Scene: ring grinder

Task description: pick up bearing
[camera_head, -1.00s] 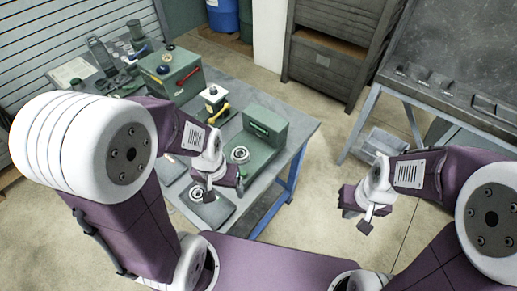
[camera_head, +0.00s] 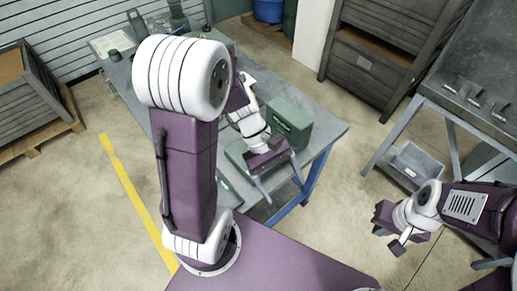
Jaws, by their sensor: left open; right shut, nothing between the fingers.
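No bearing can be made out now; my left arm and gripper cover the part of the workbench around the green ring grinder (camera_head: 290,122). I cannot tell whether anything lies between or under the fingers. My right gripper (camera_head: 391,240) is shut and empty, hanging over the floor to the right of the bench.
The grey workbench (camera_head: 325,122) has blue legs. A dark metal table (camera_head: 462,98) stands at the right, with a grey bin (camera_head: 412,164) beneath it. Open floor lies between bench and table.

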